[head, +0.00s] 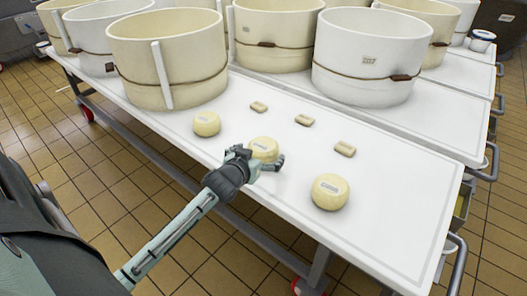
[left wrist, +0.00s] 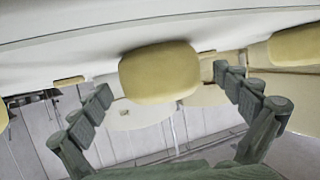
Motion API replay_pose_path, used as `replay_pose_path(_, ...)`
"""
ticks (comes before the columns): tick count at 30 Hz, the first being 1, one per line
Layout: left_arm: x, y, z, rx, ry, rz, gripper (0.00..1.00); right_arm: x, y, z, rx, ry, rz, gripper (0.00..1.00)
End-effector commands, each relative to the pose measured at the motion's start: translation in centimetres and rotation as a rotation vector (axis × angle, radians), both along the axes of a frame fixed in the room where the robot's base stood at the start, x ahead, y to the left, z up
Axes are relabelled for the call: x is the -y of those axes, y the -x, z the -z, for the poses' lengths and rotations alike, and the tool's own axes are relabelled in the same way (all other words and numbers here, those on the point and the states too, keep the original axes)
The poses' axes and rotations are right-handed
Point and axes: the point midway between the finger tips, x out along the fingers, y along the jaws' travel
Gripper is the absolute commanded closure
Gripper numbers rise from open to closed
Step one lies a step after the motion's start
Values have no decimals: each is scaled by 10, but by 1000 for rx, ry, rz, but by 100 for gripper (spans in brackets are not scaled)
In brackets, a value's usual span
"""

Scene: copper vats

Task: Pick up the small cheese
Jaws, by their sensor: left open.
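Three round pale-yellow cheeses with labels stand in a row on the white table: a left one (head: 207,123), a middle one (head: 264,147) and a larger-looking right one (head: 331,191). Several small flat labelled pieces lie behind them, including a left one (head: 258,106), a middle one (head: 305,120) and a right one (head: 345,148). My left gripper (head: 260,159) is open at the near side of the middle cheese. In the left wrist view, that cheese (left wrist: 158,72) sits ahead between the spread fingers (left wrist: 162,84), with gaps at both sides. My right gripper is not in view.
The white table (head: 385,230) has free room at the right front. Large cream vats with brown bands, such as one at left (head: 190,75) and one at right (head: 365,75), stand behind the cheeses. Metal rail handles (head: 455,262) stick out at the table's right end.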

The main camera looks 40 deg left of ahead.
Motion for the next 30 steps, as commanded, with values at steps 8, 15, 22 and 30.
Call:
replay_pose_path(8,-5,-24,11,-1,-2,1,0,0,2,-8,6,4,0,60)
replay_pose_path(15,-5,-23,11,-1,0,1,7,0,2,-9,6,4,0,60)
replay_pose_path(22,-5,-23,11,-1,0,1,36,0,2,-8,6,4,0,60)
replay_pose_path(30,-5,-24,9,3,-1,1,67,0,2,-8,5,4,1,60)
